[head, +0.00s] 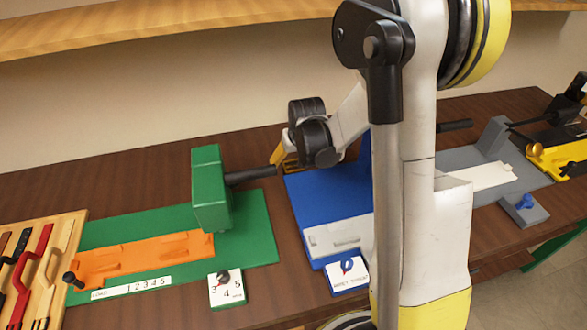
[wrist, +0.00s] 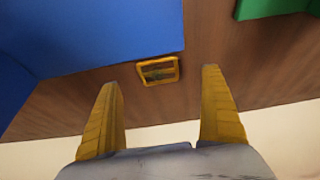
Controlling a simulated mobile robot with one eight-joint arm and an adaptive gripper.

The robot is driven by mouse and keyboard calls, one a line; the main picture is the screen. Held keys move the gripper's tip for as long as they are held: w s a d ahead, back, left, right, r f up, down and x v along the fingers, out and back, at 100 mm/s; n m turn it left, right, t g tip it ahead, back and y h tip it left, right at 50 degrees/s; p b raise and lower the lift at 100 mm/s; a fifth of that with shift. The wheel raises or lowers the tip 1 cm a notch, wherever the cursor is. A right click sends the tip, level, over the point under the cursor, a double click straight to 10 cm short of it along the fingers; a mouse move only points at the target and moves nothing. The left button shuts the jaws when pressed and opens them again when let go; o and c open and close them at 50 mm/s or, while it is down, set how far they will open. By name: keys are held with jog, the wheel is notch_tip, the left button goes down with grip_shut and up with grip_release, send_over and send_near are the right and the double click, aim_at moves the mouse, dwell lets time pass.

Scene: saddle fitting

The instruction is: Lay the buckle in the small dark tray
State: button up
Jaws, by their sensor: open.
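The buckle (wrist: 158,71), a small yellow rectangular frame, appears to lie flat on the brown table beside the blue block in the wrist view. My gripper (wrist: 160,77) is open, and its two yellow fingers stand left and right of the buckle in that picture, with nothing between them that they touch. In the head view my gripper (head: 287,155) is at the back of the table, between the green and blue stations; the buckle is not clearly visible there. I cannot make out the small dark tray in either view.
The green station (head: 262,225) with an orange bar (head: 145,257) stands at left, next to a wooden rack (head: 62,240) of coloured straps. The blue station (head: 305,205) is in the middle. Grey (head: 465,165) and yellow (head: 548,158) fixtures stand at right. My arm hides part of the middle.

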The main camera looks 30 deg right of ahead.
aim_at(294, 165)
jog(key=b+x, duration=0.2)
jog(key=x, duration=0.2)
jog(key=shift+d+f, duration=0.15)
jog(key=shift+f, duration=0.25)
jog(key=shift+r, duration=0.1)
jog(key=c, duration=1.4)
jog(key=shift+r, duration=0.15)
jog(key=shift+c, duration=0.2)
jog(key=shift+r+p, duration=0.35)
jog(key=r+p, duration=0.1)
jog(key=r, duration=0.1)
jog(key=r+p, duration=0.1)
jog(key=r, duration=0.1)
jog(key=shift+s+d, duration=0.2)
jog(key=shift+d, duration=0.05)
jog(key=s+d+r+p, duration=0.3)
jog(key=s+d+r, duration=0.3)
jog(key=s+d, duration=0.1)
jog(key=shift+d, duration=0.7)
